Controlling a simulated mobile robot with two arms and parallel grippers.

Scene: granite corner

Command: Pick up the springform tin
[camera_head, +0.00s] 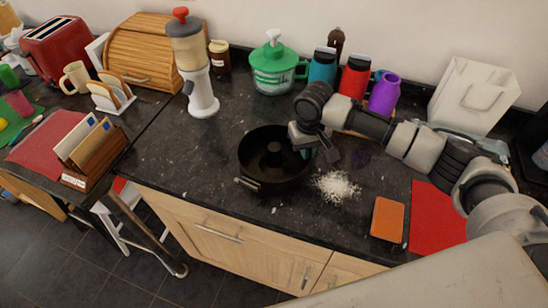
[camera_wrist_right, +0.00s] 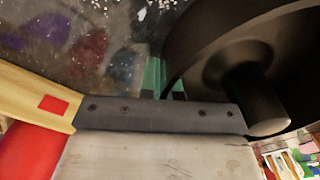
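The springform tin (camera_head: 262,178) is a dark round pan with a central tube and a side clasp. It sits on the dark counter in the middle of the head view, its opening facing up. My right gripper (camera_head: 317,150) is at the tin's right rim, pointing down. In the right wrist view the tin (camera_wrist_right: 215,45) fills the upper right, close against the fingers (camera_wrist_right: 164,85). The tin hides part of the fingers, so whether they are closed on its wall is unclear. My left gripper is out of view.
White grains (camera_head: 337,187) lie right of the tin. An orange sponge (camera_head: 387,219) and a red mat (camera_head: 434,222) lie farther right. The counter left of the tin is clear.

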